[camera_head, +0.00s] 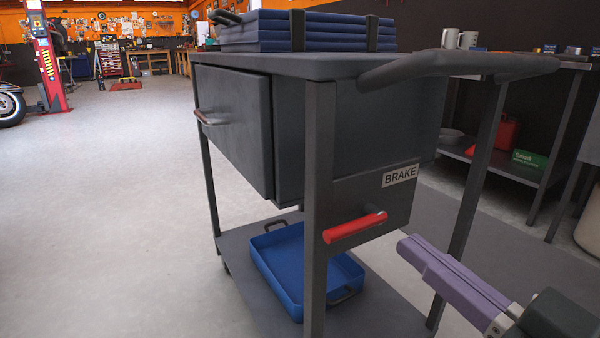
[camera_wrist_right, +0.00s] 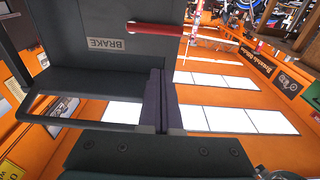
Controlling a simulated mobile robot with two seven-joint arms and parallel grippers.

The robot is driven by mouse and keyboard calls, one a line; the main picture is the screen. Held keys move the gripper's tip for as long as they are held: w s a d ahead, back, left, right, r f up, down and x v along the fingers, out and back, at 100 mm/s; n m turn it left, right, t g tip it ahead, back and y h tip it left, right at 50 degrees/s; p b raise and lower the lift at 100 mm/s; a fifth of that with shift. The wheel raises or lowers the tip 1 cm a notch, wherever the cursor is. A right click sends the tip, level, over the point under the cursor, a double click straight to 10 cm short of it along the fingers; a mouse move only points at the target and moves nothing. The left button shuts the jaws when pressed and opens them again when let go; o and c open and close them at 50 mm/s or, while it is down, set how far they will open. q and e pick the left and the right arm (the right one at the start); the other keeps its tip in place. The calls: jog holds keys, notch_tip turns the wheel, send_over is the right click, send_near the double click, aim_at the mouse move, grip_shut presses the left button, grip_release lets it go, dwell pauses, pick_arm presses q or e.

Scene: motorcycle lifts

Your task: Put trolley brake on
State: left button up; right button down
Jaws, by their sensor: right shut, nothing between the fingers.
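The dark grey trolley (camera_head: 319,130) stands in the middle of the head view. Its red brake lever (camera_head: 355,228) sticks out roughly level from a side plate, below a white BRAKE label (camera_head: 400,175). In the right wrist view the lever (camera_wrist_right: 156,29) and the label (camera_wrist_right: 106,44) appear upside down near the top. My right gripper (camera_head: 408,246) has purple fingers, shut and empty. It is right of the lever and a little lower in the head view, apart from it. The shut fingers also show in the right wrist view (camera_wrist_right: 160,76). My left gripper is not in view.
The trolley's push handle (camera_head: 440,66) juts out above the lever. Blue trays (camera_head: 310,30) are stacked on top, and a blue tray (camera_head: 290,265) lies on the lower shelf. A workbench (camera_head: 545,180) stands at the right.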

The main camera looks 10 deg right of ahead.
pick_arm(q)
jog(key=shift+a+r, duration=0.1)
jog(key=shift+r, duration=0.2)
pick_arm(e)
jog(key=shift+r+t, duration=0.3)
jog(key=shift+r, duration=0.3)
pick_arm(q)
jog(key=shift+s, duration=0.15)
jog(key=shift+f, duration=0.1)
pick_arm(e)
jog(key=r+b, duration=0.1)
jog(key=b, duration=0.3)
send_over(361, 224)
jog(key=a, duration=0.1)
jog(key=s+f+b, duration=0.1)
jog(key=s+f, duration=0.1)
jog(key=f, duration=0.1)
jog(key=shift+d+f+b, duration=0.1)
jog(key=shift+f+b, duration=0.2)
jog(key=shift+b, duration=0.1)
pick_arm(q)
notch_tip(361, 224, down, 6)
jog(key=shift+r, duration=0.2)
